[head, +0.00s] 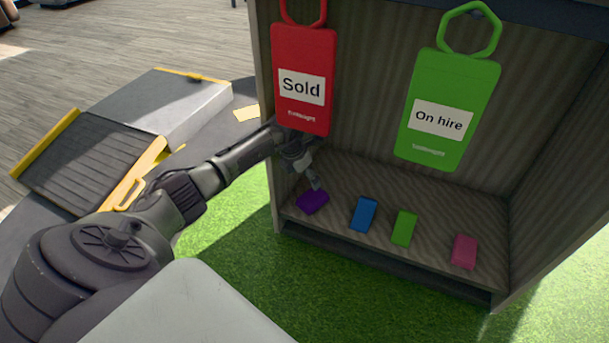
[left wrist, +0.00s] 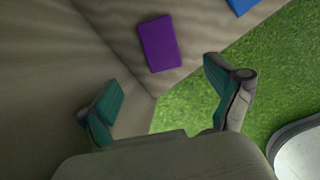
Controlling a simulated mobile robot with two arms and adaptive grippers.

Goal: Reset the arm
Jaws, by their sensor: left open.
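My left arm reaches in from the left, and its gripper (head: 313,178) is inside the wooden cabinet (head: 390,262), below the red tag. In the left wrist view the left gripper (left wrist: 165,100) is open with nothing between its fingers. A purple block (head: 313,201) lies on the cabinet floor close to the gripper tips; it also shows in the left wrist view (left wrist: 158,43), ahead of the fingers and apart from them. My right gripper is in neither view.
Blue (head: 363,213), green (head: 404,228) and pink (head: 464,251) blocks lie along the shelf. A red "Sold" tag (head: 303,60) and a green "On hire" tag (head: 450,85) hang above. A grey ramp with yellow edges (head: 85,160) stands left. Green turf (head: 235,235) lies in front.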

